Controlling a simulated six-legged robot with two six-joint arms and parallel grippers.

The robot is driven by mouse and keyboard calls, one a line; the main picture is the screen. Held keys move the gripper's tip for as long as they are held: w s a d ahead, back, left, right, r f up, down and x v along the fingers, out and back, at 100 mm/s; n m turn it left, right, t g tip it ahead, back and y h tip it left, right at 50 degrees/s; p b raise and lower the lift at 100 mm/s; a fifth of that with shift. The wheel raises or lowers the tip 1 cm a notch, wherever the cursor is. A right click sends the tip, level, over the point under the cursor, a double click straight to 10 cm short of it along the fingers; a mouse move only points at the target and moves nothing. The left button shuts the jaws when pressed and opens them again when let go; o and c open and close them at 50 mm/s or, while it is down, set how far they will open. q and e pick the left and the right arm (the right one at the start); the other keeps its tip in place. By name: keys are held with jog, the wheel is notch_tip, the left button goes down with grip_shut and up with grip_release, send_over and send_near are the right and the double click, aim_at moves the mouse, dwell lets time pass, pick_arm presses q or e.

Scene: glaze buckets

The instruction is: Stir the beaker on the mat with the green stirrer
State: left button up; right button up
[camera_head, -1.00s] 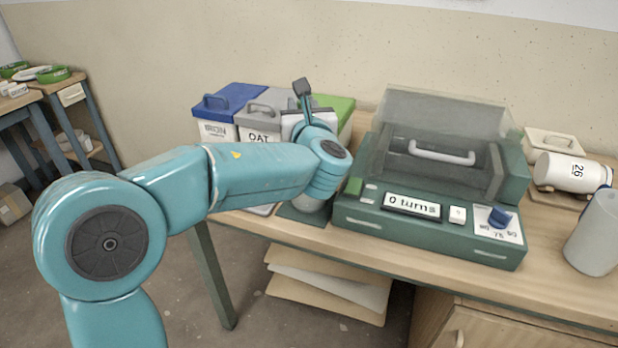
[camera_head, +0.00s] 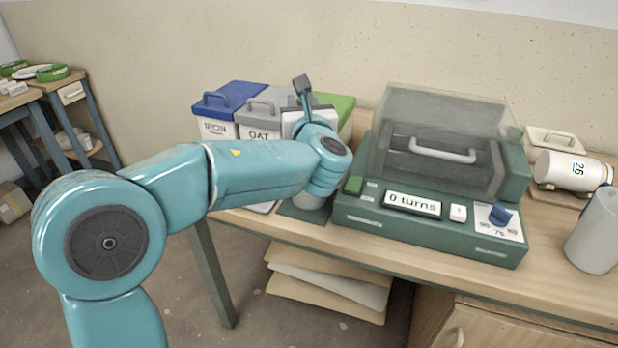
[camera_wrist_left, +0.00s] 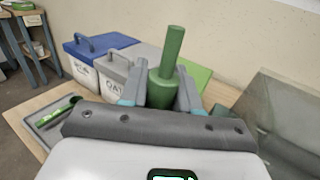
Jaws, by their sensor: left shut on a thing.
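The green stirrer (camera_wrist_left: 171,55) stands upright in the left wrist view, its thin handle rising from a wider green part. My left gripper (camera_wrist_left: 162,92) is shut on that wider part, one finger on each side. The stirrer's lower end is hidden behind the gripper body. In the head view my left wrist hides the gripper's fingers and the stirrer. Under the wrist a pale vessel, probably the beaker (camera_head: 307,201), shows only in part on a dark green mat (camera_head: 290,213). I cannot tell whether the stirrer is inside it. My right gripper is not in view.
Lidded bins stand behind the wrist: blue (camera_head: 232,97), grey (camera_head: 262,107) and green (camera_head: 337,104). A green machine (camera_head: 430,232) with a clear cover and a "0 turns" display stands close on the right. Farther right are a lying white jar (camera_head: 565,172) and a grey cylinder (camera_head: 595,235).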

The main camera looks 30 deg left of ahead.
pick_arm(q)
jog(key=shift+w+d, duration=0.1)
jog(key=shift+w+d+p, duration=0.5)
jog(key=shift+w+p, duration=0.05)
jog(key=shift+w, duration=0.35)
jog(key=shift+s+a+b, duration=0.3)
jog(key=shift+s, duration=0.2)
jog(key=shift+s+a+b, duration=0.3)
jog(key=shift+s, duration=0.2)
jog(key=shift+w, duration=0.1)
